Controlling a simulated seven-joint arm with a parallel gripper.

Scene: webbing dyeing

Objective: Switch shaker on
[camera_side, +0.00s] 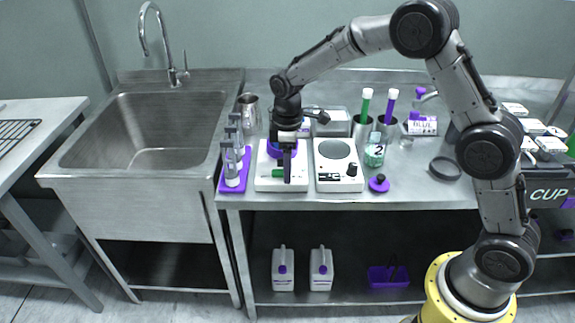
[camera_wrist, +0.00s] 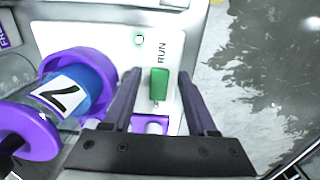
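The shaker (camera_side: 264,183) is a white box on the steel bench, with a purple holder on top partly hidden behind my gripper. I cannot tell whether the lamp is lit. The switch also shows in the side view (camera_side: 277,173). My gripper (camera_side: 287,178) points down over the shaker's front. In the wrist view, my gripper (camera_wrist: 160,74) is open, its fingers on either side of the switch, with no clear contact.
A vessel labelled 2 (camera_wrist: 66,98), with blue contents and purple fittings, lies left of the fingers. Another white device (camera_side: 324,184) stands close on the right, with a jar (camera_side: 374,155) beyond.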

